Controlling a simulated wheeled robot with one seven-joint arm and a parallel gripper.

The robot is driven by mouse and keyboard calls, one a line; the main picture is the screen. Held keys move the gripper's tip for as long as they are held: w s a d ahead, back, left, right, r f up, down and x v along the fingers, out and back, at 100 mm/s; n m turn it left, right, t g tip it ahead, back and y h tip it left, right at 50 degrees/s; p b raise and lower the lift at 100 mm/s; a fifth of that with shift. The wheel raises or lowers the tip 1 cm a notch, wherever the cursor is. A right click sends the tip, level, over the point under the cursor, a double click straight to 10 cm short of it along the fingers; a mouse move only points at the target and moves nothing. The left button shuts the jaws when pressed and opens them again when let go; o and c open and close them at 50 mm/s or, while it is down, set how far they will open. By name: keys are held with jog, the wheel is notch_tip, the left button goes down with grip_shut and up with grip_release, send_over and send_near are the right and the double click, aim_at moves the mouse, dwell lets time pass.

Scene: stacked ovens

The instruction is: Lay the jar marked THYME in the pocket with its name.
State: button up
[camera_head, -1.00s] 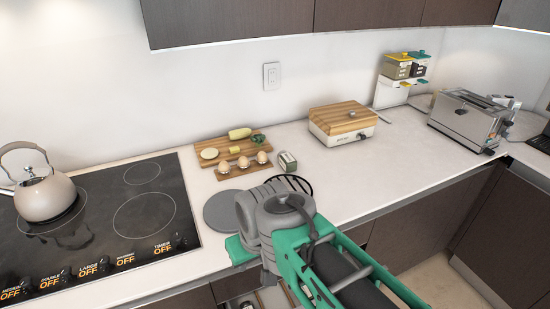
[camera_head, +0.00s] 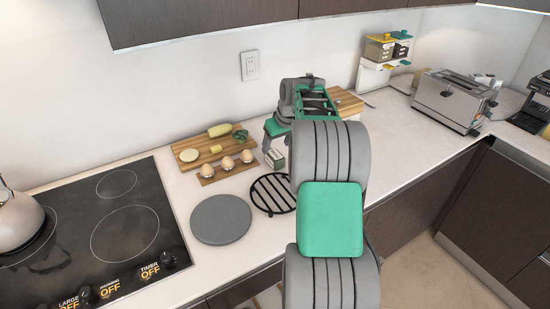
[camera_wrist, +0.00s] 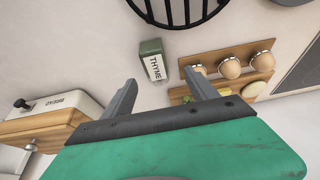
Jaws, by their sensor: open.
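The jar marked THYME (camera_wrist: 153,64) has a dark green end and a white label with readable lettering. It is on the counter and also shows, small, in the head view (camera_head: 275,158); I cannot tell for sure whether it stands or lies. My gripper (camera_wrist: 160,78) is open and empty. In the wrist view its two fingers point toward the jar, with the jar just beyond the gap between the tips. In the head view my gripper (camera_head: 277,132) is just above and beside the jar. I cannot make out a pocket with the name THYME.
An egg holder (camera_head: 207,181) and a cutting board (camera_head: 190,165) with vegetables lie left of the jar. A black round trivet (camera_head: 262,203) and grey disc (camera_head: 222,232) are in front. A wooden-lidded box (camera_head: 347,103) is partly behind my arm. A toaster (camera_head: 443,103) stands right.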

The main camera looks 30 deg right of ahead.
aim_at(275, 154)
jog(key=x, duration=0.2)
jog(key=p+x, duration=0.1)
jog(key=x, duration=0.2)
jog(key=p+x, duration=0.1)
jog(key=x, duration=0.1)
jog(key=shift+w+d+f, duration=0.2)
jog(key=shift+d+f, duration=0.15)
jog(key=shift+d, duration=0.05)
jog(key=shift+r, duration=0.1)
grip_shut()
